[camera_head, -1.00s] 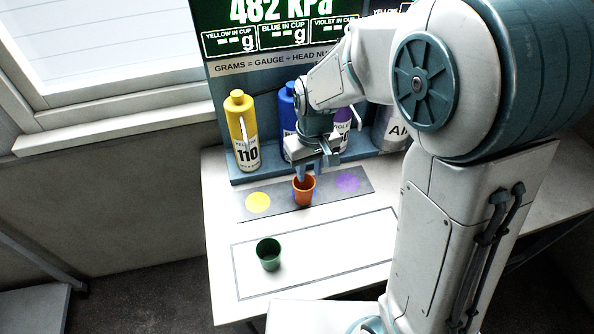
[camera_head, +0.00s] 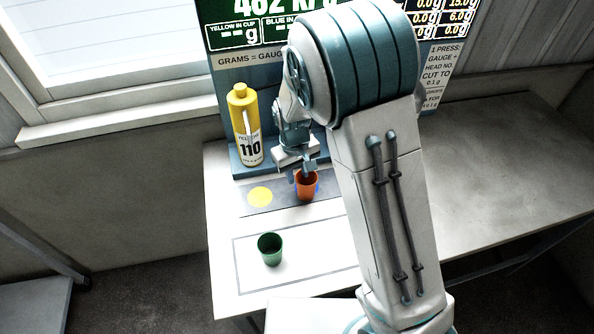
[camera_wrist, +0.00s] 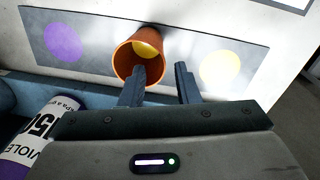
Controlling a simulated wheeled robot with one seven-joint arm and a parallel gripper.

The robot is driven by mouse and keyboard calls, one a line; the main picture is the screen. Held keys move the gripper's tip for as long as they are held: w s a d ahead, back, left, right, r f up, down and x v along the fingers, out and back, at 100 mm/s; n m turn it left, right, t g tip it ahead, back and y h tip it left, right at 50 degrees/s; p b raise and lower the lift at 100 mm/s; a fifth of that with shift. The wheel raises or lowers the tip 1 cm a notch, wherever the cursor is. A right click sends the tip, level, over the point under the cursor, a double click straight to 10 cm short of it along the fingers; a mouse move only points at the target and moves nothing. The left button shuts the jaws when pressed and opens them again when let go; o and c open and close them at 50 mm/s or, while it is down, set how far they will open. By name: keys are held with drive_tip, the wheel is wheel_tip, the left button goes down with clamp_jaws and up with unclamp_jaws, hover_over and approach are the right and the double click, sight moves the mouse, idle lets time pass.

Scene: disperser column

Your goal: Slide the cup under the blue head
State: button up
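The orange cup (camera_head: 306,188) stands upright on the grey strip, over the blue disc, whose edge (camera_head: 317,188) shows beside it. The wrist view shows the cup (camera_wrist: 124,60) between the violet and yellow discs, with a yellow patch inside. My gripper (camera_head: 301,176) is low at the cup's back left in the head view.
The yellow bottle (camera_head: 246,125) stands on the rear shelf. A yellow disc (camera_head: 260,197) lies left of the cup, and a violet disc (camera_wrist: 62,42) on its other side. A green cup (camera_head: 271,249) stands in the outlined front area. The violet bottle (camera_wrist: 30,140) is close to my gripper.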

sight(299, 196)
drive_tip(key=shift+w+d+f+p, duration=0.1)
drive_tip(key=shift+f+p, duration=0.25)
drive_tip(key=shift+f, duration=1.5)
drive_tip(key=shift+d+f+p, duration=0.1)
drive_tip(key=shift+f+p, duration=0.25)
drive_tip(key=shift+f, duration=1.45)
clamp_jaws()
